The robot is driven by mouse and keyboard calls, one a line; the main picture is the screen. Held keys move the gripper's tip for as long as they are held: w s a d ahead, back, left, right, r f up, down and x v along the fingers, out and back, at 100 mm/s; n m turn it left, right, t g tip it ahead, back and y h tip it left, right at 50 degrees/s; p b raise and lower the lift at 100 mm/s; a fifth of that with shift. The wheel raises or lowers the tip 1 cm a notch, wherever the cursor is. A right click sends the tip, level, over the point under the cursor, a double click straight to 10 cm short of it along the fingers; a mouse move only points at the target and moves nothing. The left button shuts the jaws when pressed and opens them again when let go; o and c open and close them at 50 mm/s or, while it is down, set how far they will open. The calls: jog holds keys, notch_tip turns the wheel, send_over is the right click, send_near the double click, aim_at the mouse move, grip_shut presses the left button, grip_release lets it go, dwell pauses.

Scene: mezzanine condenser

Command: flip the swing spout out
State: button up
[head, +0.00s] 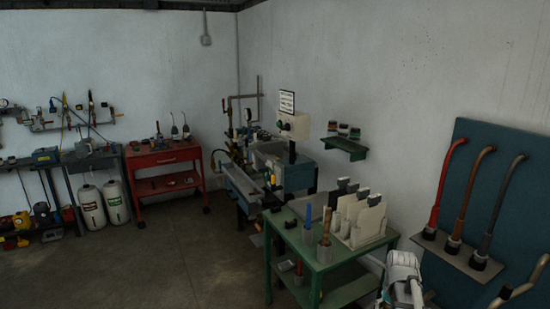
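A blue-grey machine bench (245,182) with pipes, valves and a trough stands in the far corner. Several small fittings on it are too small to tell apart, and I cannot make out which part is the swing spout or how it is turned. A white and grey part at the bottom right edge looks like my own arm. My gripper's fingers do not show.
A green cart (316,262) holding white upright holders (364,222) stands between me and the bench. A red tool cart (163,158) is further left. A blue panel (470,200) with curved pipes is at the right. Open floor (150,265) lies left.

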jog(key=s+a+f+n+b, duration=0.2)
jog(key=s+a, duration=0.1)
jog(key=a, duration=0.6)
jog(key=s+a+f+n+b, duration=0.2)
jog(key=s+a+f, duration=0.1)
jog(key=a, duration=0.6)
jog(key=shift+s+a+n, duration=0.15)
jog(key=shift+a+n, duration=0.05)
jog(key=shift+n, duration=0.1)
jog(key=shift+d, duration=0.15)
